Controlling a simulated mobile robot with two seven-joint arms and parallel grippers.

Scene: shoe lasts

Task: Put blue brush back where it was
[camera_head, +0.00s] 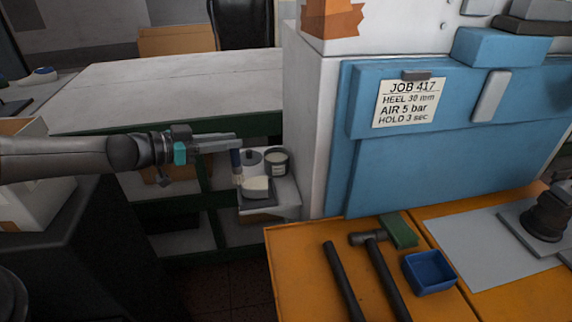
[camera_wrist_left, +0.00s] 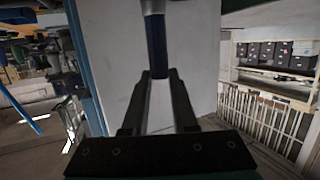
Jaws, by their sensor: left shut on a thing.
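My left gripper (camera_head: 234,143) reaches in from the left and is shut on the blue brush (camera_head: 236,161). The brush hangs roughly upright below the fingertips, its dark blue handle uppermost. Its lower end is beside a pale block-like thing on a dark base (camera_head: 257,187) on a small light shelf (camera_head: 284,205); I cannot tell whether it touches anything. In the left wrist view the dark blue handle (camera_wrist_left: 157,48) stands between the fingertips (camera_wrist_left: 160,77). My right gripper is not in view.
A grey lidded pot (camera_head: 251,162) and a dark-rimmed tin (camera_head: 276,161) stand close to the brush on the shelf. A white and blue machine (camera_head: 325,130) rises to the right. The orange bench (camera_head: 290,262) holds a hammer (camera_head: 380,270) and blue tray (camera_head: 428,272).

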